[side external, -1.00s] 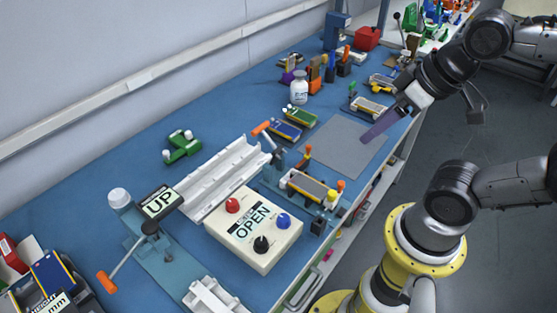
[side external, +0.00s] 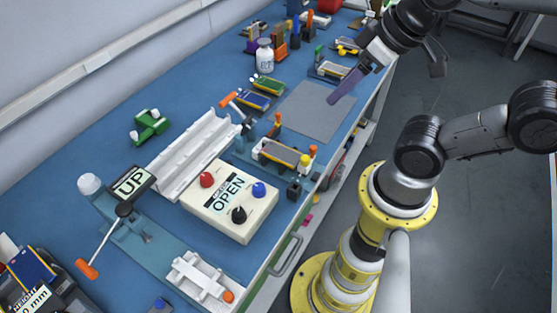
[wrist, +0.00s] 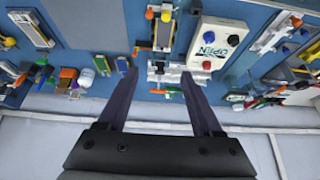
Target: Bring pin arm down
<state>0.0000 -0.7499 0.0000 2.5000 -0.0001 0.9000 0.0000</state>
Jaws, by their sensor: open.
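The pin station stands at the front left in the side external view, with a sign reading "UP" (side external: 132,182). A long thin lever with an orange handle (side external: 88,269) slants down from its dark pivot toward the lower left. A second, smaller orange-handled lever (side external: 229,98) stands beside the cell fixture (side external: 282,153); I cannot tell which lever is the pin arm. My gripper (side external: 335,98) is open and empty, above the far part of the grey mat, well away from both levers. In the wrist view my two dark fingers (wrist: 158,73) are spread apart.
A cream control box (side external: 230,200) reading "OPEN", with red, blue and black knobs, lies between the UP station and the fixture. A white ribbed tray (side external: 195,155) is behind it. The grey mat (side external: 310,112) is bare. A white bottle (side external: 265,56) and small tools stand farther back.

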